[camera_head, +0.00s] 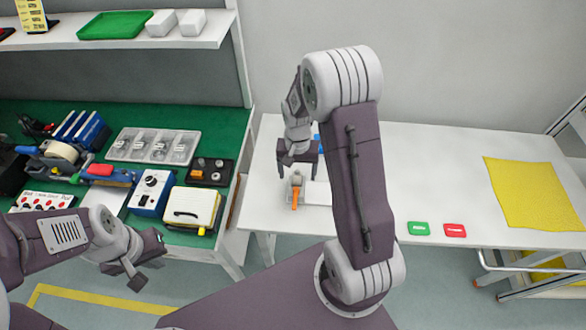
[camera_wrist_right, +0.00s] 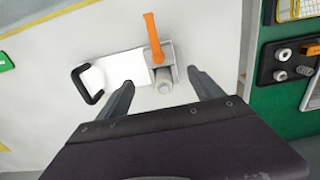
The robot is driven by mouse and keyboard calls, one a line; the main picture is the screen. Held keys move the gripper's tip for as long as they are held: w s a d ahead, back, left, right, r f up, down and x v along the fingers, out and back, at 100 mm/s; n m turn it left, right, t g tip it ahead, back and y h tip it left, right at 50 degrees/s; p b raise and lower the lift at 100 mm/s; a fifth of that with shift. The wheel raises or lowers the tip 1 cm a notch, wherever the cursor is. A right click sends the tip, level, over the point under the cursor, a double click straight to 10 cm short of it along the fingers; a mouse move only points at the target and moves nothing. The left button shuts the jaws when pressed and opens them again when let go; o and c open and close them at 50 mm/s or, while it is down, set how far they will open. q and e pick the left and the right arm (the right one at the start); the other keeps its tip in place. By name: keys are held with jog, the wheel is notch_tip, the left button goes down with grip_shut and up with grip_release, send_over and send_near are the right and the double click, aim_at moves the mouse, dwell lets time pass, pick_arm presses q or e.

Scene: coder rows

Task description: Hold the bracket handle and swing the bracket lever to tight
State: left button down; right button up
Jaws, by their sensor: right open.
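The bracket (camera_wrist_right: 163,78) is a small grey metal clamp on a white plate (camera_wrist_right: 122,70) on the white table. Its orange lever (camera_wrist_right: 152,38) points away from my right gripper in the right wrist view; the lever also shows in the head view (camera_head: 295,199). A black handle (camera_wrist_right: 86,84) stands at the plate's left end in the wrist view; my right arm hides it in the head view. My right gripper (camera_wrist_right: 160,77) is open, its fingers on either side of the bracket's near end, with no visible grip. My left gripper (camera_head: 142,262) is open and empty, left of the white table.
A green bench (camera_head: 120,112) on the left carries trays, a blue meter box (camera_head: 151,192) and other tools. A green tag (camera_head: 418,228) and a red tag (camera_head: 455,230) lie at the white table's front edge. A yellow cloth (camera_head: 535,192) lies at its right end.

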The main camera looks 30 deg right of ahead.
notch_tip(320, 180, down, 8)
jog(key=shift+w+f, duration=0.15)
jog(key=shift+f, duration=0.1)
